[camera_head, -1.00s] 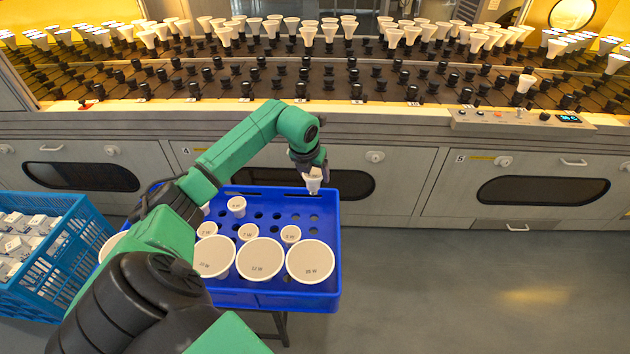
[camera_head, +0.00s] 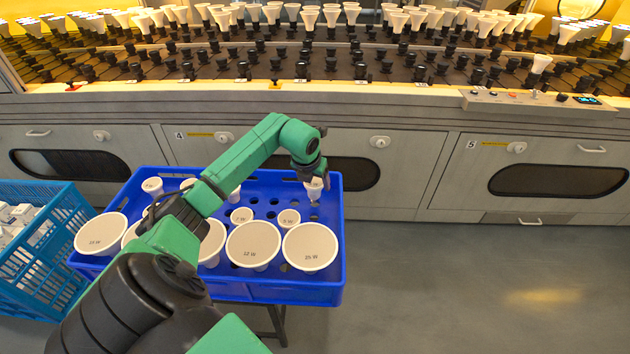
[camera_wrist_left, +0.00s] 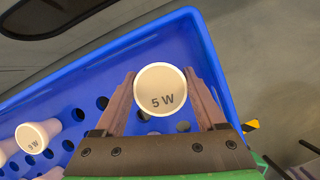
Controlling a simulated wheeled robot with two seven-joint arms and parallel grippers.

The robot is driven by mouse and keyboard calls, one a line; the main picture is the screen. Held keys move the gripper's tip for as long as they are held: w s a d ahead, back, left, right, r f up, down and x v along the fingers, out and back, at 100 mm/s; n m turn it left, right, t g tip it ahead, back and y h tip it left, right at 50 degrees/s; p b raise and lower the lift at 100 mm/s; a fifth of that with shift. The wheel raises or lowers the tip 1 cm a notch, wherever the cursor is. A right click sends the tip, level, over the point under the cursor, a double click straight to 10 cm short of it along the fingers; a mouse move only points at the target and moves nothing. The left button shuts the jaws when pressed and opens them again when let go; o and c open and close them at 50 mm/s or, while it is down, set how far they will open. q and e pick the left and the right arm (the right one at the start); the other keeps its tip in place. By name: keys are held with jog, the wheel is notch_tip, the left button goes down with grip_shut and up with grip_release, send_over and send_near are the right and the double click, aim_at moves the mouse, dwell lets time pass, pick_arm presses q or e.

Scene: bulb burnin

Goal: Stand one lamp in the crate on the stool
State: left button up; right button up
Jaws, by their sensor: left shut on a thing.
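My left gripper (camera_head: 312,172) is shut on a small white lamp (camera_head: 314,186) over the back right part of the blue crate (camera_head: 240,293). In the left wrist view the lamp (camera_wrist_left: 160,90) faces up with "5 W" on its face, between the two brown fingers of the gripper (camera_wrist_left: 160,100). I cannot tell whether its lower end is in a hole. Large lamps such as the one marked 12 W (camera_head: 253,243) stand along the crate's front, with smaller lamps (camera_head: 289,218) behind. My arm hides some of them. My right gripper is not in view.
A light-blue basket (camera_head: 45,255) with white boxes stands left of the crate. Behind is a long rack with several lamps (camera_head: 395,22) and black sockets above grey cabinet doors (camera_head: 560,175). Empty holes show around the held lamp. The floor at right is clear.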

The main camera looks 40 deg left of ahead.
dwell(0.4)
pick_arm(q)
jog(key=shift+w+a, duration=0.1)
jog(key=shift+w, duration=0.2)
jog(key=shift+f, duration=0.1)
jog(key=shift+f+b, duration=1.2)
jog(key=shift+f, duration=0.6)
jog(key=o, duration=1.3)
jog(key=p+v, duration=0.2)
jog(key=v, duration=1.2)
jog(key=shift+r, duration=0.3)
